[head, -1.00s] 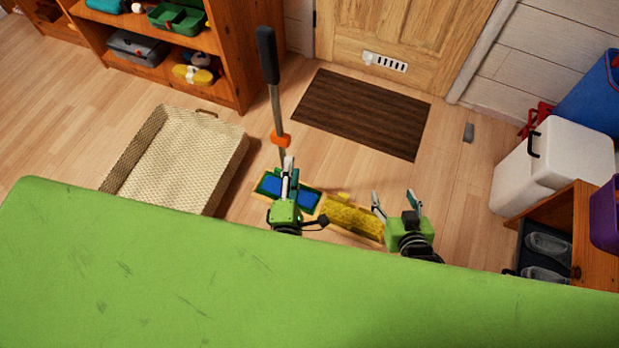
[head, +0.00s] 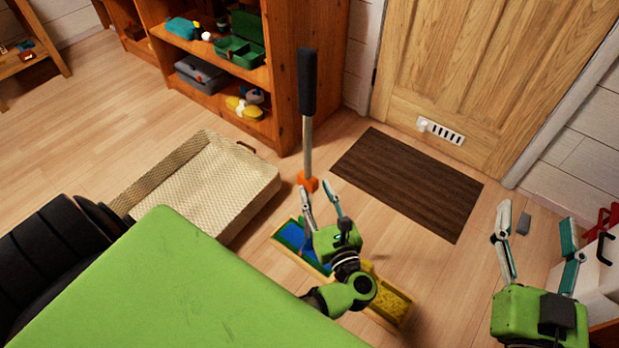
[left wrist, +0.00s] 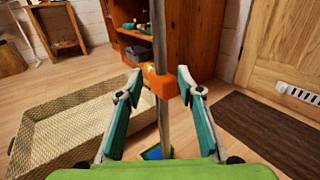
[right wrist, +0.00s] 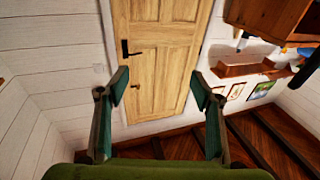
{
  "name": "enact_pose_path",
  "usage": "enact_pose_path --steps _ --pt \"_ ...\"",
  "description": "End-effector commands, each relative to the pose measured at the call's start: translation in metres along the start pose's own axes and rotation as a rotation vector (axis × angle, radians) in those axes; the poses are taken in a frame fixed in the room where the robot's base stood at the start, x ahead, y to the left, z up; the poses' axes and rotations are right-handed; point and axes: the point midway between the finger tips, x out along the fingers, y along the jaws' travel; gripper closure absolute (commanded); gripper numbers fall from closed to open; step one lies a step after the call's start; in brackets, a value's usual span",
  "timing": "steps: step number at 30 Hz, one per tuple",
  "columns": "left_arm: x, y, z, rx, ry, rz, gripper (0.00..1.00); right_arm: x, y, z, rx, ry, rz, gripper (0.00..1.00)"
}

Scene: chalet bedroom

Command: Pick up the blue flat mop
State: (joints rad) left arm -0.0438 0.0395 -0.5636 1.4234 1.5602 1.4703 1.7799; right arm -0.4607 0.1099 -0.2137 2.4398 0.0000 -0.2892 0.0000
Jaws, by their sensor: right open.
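The flat mop stands upright with a black grip (head: 307,82), a grey metal pole and an orange collar (head: 308,181). Its blue head (head: 292,236) is at the floor in a shallow green and yellow tray, partly hidden by my left arm. My left gripper (head: 320,197) is open, close to the pole just below the orange collar in the head view. In the left wrist view the pole and orange collar (left wrist: 160,84) stand between the spread fingers, apart from both. My right gripper (head: 535,235) is open and empty at the right, facing the door in its wrist view.
A woven basket (head: 262,192) lies left of the mop. A wooden shelf (head: 290,125) with boxes stands behind it. A dark doormat (head: 410,182) lies before the door. A white box stands at the right edge.

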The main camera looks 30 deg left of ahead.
Motion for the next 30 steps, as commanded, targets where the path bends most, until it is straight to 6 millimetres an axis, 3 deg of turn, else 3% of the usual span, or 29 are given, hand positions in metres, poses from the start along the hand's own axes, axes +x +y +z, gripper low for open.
enact_pose_path --steps 3,11,18,27,30 --pt "0.017 0.0 0.0 0.001 -0.002 0.0 0.66 0.0 -0.001 -0.005 0.001 0.026 -0.001 0.4" --pt "0.039 -0.001 0.002 0.001 -0.005 -0.001 0.66 0.0 -0.002 -0.012 0.002 0.064 -0.003 0.4" --pt "0.072 -0.001 0.002 0.003 -0.003 -0.002 0.66 0.0 -0.004 -0.034 0.005 0.166 -0.009 0.4" --pt "0.076 -0.001 0.002 0.003 0.001 -0.002 0.66 -0.001 -0.005 -0.038 0.005 0.184 -0.009 0.4" --pt "0.076 -0.001 0.002 0.003 0.001 -0.002 0.92 -0.001 -0.005 -0.038 0.005 0.183 -0.009 0.4"
